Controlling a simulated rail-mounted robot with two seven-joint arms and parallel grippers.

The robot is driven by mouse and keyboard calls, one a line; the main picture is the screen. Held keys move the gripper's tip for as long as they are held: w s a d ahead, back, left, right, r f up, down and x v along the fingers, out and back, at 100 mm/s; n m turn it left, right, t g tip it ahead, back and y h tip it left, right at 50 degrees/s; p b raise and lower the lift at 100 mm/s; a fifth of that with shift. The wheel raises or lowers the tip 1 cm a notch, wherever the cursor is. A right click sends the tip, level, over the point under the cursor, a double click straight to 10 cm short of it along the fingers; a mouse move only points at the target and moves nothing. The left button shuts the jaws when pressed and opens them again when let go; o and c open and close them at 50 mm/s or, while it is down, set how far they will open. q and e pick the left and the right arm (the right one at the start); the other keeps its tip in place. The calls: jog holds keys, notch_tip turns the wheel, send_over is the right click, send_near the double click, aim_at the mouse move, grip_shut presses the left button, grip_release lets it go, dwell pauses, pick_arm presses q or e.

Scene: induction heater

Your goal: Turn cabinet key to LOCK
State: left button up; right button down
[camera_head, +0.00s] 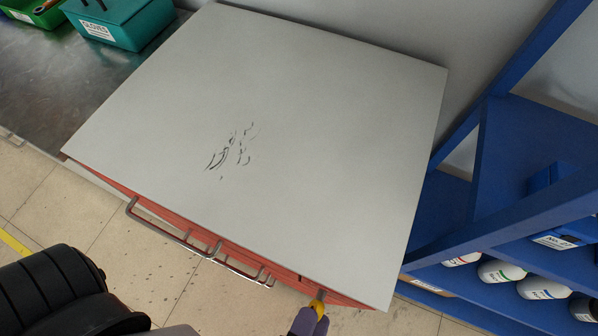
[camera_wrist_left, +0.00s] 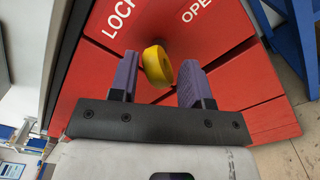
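The yellow cabinet key (camera_wrist_left: 157,66) sticks out of the red cabinet front (camera_wrist_left: 238,80) in the left wrist view, below and between the white words LOCK (camera_wrist_left: 120,18) and OPEN (camera_wrist_left: 196,10). My left gripper (camera_wrist_left: 160,80) is open, with its purple fingers on either side of the key. The fingers look apart from the key; contact on the left side is hard to tell. In the head view the key (camera_head: 318,307) shows at the cabinet's front right corner, at the tips of my left gripper (camera_head: 310,318). The key's shaft and keyhole are hidden. My right gripper is not in view.
The cabinet's grey top (camera_head: 300,120) is clear apart from dark marks. Metal handles (camera_head: 175,238) stick out along its front. A blue shelf (camera_head: 500,215) with bottles stands close on the right. A teal bin (camera_head: 118,22) sits on the metal bench at back left.

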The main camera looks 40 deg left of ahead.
pick_arm(q)
jog(key=p+v, duration=0.1)
jog(key=v, duration=1.1)
jog(key=w+r+m+g+h+p, duration=0.1)
jog(key=w+r+m+h+p, duration=0.55)
jog(key=r+m+p, duration=0.3)
jog(key=w+r+m+g+h+p, duration=0.1)
jog(key=w+r+m+h+p, duration=0.6)
jog(key=m+p, duration=0.35)
jog(key=w+a+r+m+g+y+p, duration=0.1)
jog(key=a+r+m+g+y+p, duration=0.2)
jog(key=a+p, duration=0.5)
jog(key=w+a+r+m+g+y+p, duration=0.2)
jog(key=a+r+m+g+p, duration=0.4)
jog(key=p, duration=0.6)
jog(key=shift+a+r+g+y, duration=0.4)
jog(key=shift+a+r+y, duration=0.25)
jog(key=shift+a+r, duration=0.9)
jog(key=shift+a+f, duration=0.15)
